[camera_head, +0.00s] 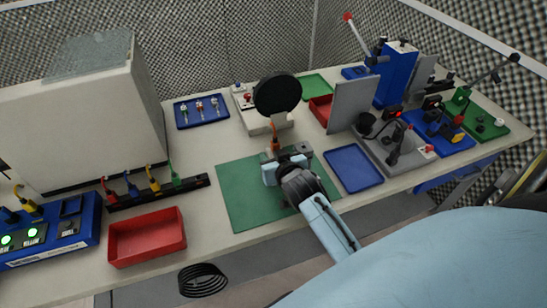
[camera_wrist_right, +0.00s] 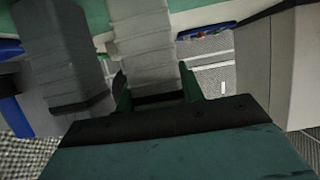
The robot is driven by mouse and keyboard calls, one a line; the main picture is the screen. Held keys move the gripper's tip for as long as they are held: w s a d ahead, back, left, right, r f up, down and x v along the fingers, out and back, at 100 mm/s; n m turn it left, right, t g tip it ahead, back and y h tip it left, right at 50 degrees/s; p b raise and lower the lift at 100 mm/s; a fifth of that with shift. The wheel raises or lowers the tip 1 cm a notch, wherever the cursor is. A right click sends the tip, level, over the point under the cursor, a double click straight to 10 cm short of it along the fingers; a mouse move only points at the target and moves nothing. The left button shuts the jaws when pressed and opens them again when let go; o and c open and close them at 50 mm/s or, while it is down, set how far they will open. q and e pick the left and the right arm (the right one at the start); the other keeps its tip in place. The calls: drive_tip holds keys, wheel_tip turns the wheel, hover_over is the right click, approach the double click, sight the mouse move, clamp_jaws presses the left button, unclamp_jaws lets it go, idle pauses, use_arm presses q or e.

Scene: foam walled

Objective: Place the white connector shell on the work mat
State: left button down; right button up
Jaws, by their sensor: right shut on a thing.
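The green work mat (camera_head: 240,190) lies flat on the bench, and its edge shows at the top of the right wrist view (camera_wrist_right: 220,12). My right gripper (camera_head: 285,163) is over the mat's upper right part. In the right wrist view its green fingers (camera_wrist_right: 157,92) are shut on a pale, ribbed piece, which looks like the white connector shell (camera_wrist_right: 145,48). In the head view my gripper hides this piece. I cannot tell whether it touches the mat. My left gripper is not in view.
A round black disc on a stand (camera_head: 277,95) rises just behind my gripper. A blue tray (camera_head: 353,168) lies to the right of the mat, and a red bin (camera_head: 147,237) to the left. A black rack with coloured connectors (camera_head: 155,192) stands left of the mat.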

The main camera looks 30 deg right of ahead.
drive_tip(key=shift+f, duration=0.2)
drive_tip(key=shift+f, duration=0.15)
drive_tip(key=o, duration=1)
drive_tip(key=shift+o, duration=0.2)
drive_tip(key=shift+r, duration=0.25)
drive_tip(key=v, duration=1.2)
drive_tip(key=shift+p, duration=0.4)
drive_tip(key=shift+f, duration=0.1)
